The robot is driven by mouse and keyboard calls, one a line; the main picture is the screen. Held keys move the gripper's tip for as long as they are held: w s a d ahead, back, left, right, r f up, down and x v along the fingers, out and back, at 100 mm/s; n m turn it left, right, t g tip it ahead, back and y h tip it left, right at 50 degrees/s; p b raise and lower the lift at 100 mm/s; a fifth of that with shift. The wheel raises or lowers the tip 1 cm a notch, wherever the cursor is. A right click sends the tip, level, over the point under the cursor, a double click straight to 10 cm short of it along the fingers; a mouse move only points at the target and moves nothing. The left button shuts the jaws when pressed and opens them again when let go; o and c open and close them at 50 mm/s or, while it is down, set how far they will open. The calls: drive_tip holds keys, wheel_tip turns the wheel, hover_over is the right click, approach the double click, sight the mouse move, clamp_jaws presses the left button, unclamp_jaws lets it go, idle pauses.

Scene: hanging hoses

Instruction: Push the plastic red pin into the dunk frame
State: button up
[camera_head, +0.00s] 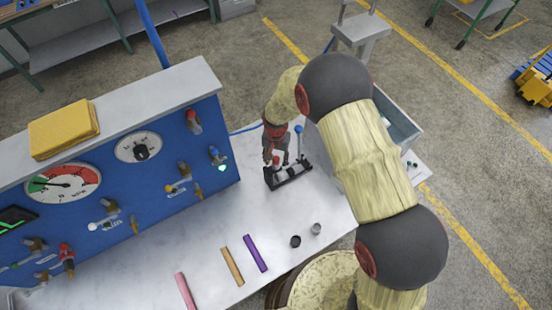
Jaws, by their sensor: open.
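The dunk frame (293,180) is a small black holder lying on the pale bench top, in the middle of the view. A small red piece, which looks like the red pin (276,160), stands at the left end of the frame with a whitish part below it. How deep it sits cannot be told. A blue-topped pin (299,129) with a light shaft stands upright at the frame's right part. My gripper (270,157) points down just above and beside the red pin, open. Its fingertips are small and partly merge with the pin, so contact cannot be told.
A blue panel (150,180) with gauges and valves stands left of the frame. Purple (255,253), tan (232,266) and pink (186,291) bars and two small rings (295,241) lie on the front bench. A grey bin (400,122) is behind my arm.

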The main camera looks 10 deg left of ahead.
sight(276, 159)
drive_tip(key=shift+r, duration=0.1)
wheel_tip(276, 159, up, 12)
idle(0.5)
idle(0.5)
